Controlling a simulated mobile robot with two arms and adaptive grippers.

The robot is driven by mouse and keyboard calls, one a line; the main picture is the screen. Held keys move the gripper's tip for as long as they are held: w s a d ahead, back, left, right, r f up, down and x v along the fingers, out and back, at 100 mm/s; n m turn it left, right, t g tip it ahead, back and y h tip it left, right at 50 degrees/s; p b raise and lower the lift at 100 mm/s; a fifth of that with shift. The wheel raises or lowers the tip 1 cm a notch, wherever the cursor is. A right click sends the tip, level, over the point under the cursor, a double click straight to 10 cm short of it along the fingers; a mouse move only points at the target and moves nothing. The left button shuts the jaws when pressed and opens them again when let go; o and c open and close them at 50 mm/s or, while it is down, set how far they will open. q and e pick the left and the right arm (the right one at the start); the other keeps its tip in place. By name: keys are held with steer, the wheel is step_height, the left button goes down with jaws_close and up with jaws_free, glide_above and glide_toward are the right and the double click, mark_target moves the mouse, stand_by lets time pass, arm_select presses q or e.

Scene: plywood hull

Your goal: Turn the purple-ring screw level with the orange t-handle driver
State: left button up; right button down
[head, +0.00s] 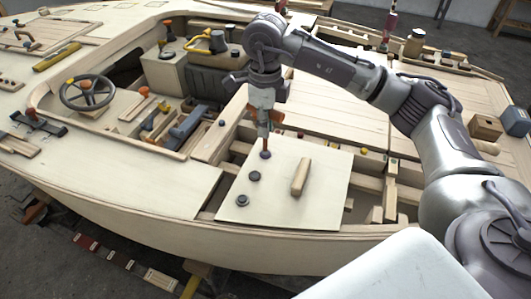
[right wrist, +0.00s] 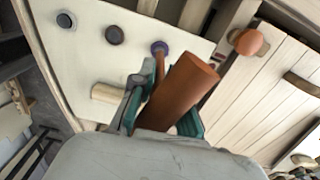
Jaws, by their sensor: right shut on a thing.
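The orange t-handle driver (head: 265,138) is held in my right gripper (head: 266,110), which points down over the pale panel (head: 228,208). In the right wrist view the driver's thick orange handle (right wrist: 182,92) sits between the gripper's green-edged fingers (right wrist: 163,112). The driver's thin shaft runs to the purple-ring screw (head: 265,155), and its tip appears to meet it. The screw's purple ring also shows in the right wrist view (right wrist: 159,47). How level the screw sits cannot be told. My left gripper is in neither view.
Two dark-ringed screws (head: 254,176) (head: 242,200) sit on the same panel, in line with the purple one. A wooden grip block (head: 301,177) is fixed to its right. Open frame slots (head: 374,187) lie right of the panel. A steering wheel (head: 86,93) stands at the left.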

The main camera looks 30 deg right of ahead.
steer(key=n, duration=0.3)
steer(key=shift+f+b, duration=0.15)
steer(key=shift+b, duration=0.2)
steer(key=n+b, duration=0.1)
steer(key=n, duration=0.6)
steer(key=shift+n+b, duration=0.3)
steer(key=shift+b, duration=0.05)
steer(key=n+b, duration=0.1)
steer(key=n, duration=0.6)
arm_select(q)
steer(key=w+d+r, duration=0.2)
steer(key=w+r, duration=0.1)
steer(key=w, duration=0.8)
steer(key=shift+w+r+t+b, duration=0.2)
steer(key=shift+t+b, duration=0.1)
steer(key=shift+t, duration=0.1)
arm_select(e)
steer(key=shift+n, duration=1.2)
